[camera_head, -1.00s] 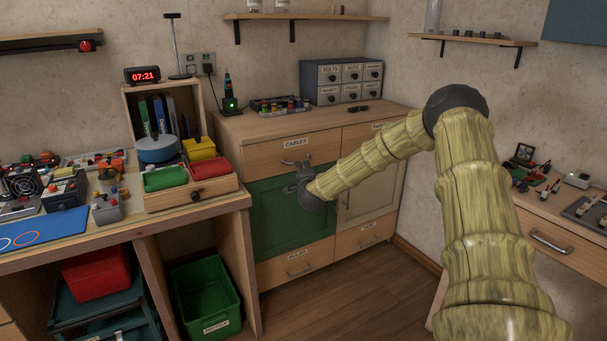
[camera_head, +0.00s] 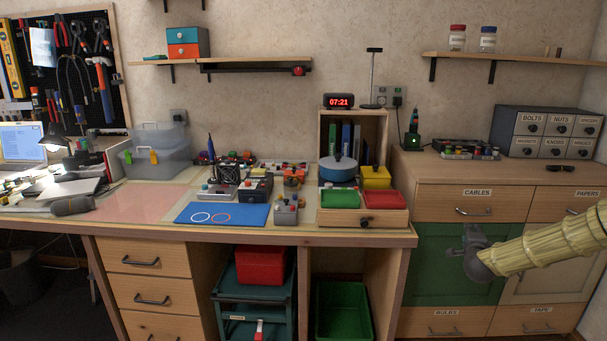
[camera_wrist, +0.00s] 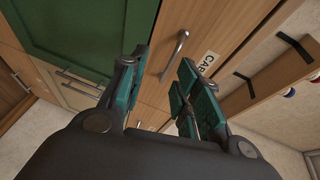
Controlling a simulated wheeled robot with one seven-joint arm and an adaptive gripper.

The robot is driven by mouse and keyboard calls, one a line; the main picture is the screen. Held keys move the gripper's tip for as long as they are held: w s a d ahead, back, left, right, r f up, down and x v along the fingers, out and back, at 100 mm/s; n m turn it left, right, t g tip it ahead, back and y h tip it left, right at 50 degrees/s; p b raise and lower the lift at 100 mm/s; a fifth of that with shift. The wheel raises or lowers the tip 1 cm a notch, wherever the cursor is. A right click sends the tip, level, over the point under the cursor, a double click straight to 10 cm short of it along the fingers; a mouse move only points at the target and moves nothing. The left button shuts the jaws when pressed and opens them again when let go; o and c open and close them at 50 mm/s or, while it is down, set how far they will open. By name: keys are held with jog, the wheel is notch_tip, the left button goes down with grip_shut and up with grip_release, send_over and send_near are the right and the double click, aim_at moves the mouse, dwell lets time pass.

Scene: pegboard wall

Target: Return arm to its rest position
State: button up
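My arm (camera_head: 555,241) reaches in from the right edge in the head view, its surface pale yellow-green. My gripper (camera_head: 474,236) is at its end, in front of the green cabinet door (camera_head: 428,262) below the cables drawer (camera_head: 472,201). In the wrist view my gripper (camera_wrist: 158,95) has its two teal-padded fingers apart with nothing between them. The cables drawer handle (camera_wrist: 175,56) shows beyond the fingertips, apart from them. The cables drawer looks shut.
The workbench (camera_head: 250,236) stands to the left, with a blue mat (camera_head: 222,214), small devices and a wooden organiser (camera_head: 362,218). Under it are a red box (camera_head: 260,264) and a green bin (camera_head: 343,310). A shelf (camera_head: 510,62) hangs above the cabinet.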

jog(key=s+a+f+n+g+y, duration=0.25)
jog(key=s+a+f+n, duration=0.3)
jog(key=a+f, duration=0.6)
jog(key=s+a+f+n+g+y, duration=0.1)
jog(key=s+a+f+n+y, duration=0.4)
jog(key=a+f, duration=0.6)
jog(key=s+a+f+n+g, duration=0.2)
jog(key=s+a+f, duration=0.2)
jog(key=s, duration=0.4)
jog(key=s+a+f+n+g, duration=0.2)
jog(key=s+a+f, duration=0.25)
jog(key=s, duration=0.35)
jog(key=s+a+f+n+g, duration=0.2)
jog(key=s+a+f, duration=0.25)
jog(key=s, duration=0.35)
jog(key=s+a+f+n+g, duration=0.1)
jog(key=s+a+n+g, duration=0.15)
jog(key=s, duration=0.95)
jog(key=s+a+f+n+g, duration=0.1)
jog(key=s+n+g, duration=0.15)
jog(key=s, duration=0.95)
notch_tip(320, 180, up, 22)
jog(key=p, duration=2.1)
jog(key=shift+s+a+n, duration=0.15)
jog(key=shift+s+n, duration=0.15)
jog(key=shift+n, duration=0.05)
jog(key=shift+f, duration=0.1)
